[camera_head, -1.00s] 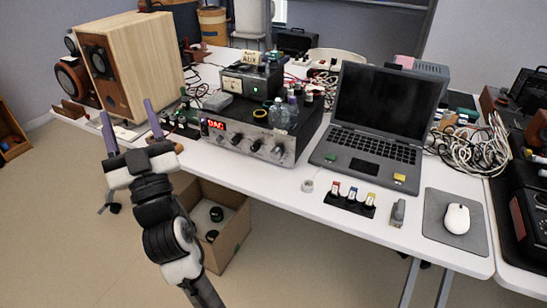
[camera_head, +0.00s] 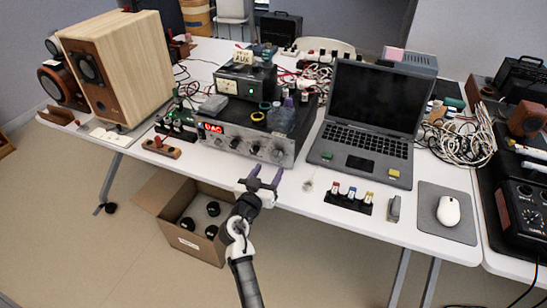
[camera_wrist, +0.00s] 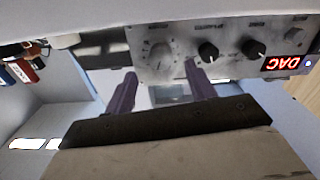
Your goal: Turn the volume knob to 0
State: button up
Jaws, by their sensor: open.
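The amplifier (camera_head: 220,142) has a silver front with a red lit "DAC" display (camera_head: 212,128) and a row of knobs. Its rightmost knob (camera_head: 278,155) is large and silver; it also shows in the wrist view (camera_wrist: 158,55), where the panel appears upside down. Two black knobs (camera_wrist: 208,51) (camera_wrist: 254,48) sit beside it there. Knob labels are too small to read, so I cannot tell the setting. My gripper (camera_head: 265,175) is open and empty, in front of the panel's right part. In the wrist view its purple fingertips (camera_wrist: 160,72) lie around the silver knob's lower side, apparently not gripping it.
The laptop (camera_head: 362,150) stands right of the amplifier. A clear bottle (camera_head: 281,119) stands on top of the amplifier. A wooden speaker (camera_head: 125,65) is at the left. An open cardboard box (camera_head: 188,241) sits on the floor below the table's edge.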

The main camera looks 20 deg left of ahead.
aim_at(275, 159)
jog(key=shift+w+p, duration=0.55)
jog(key=shift+w, duration=2.1)
jog(key=c, duration=1)
jog(key=shift+o, duration=0.2)
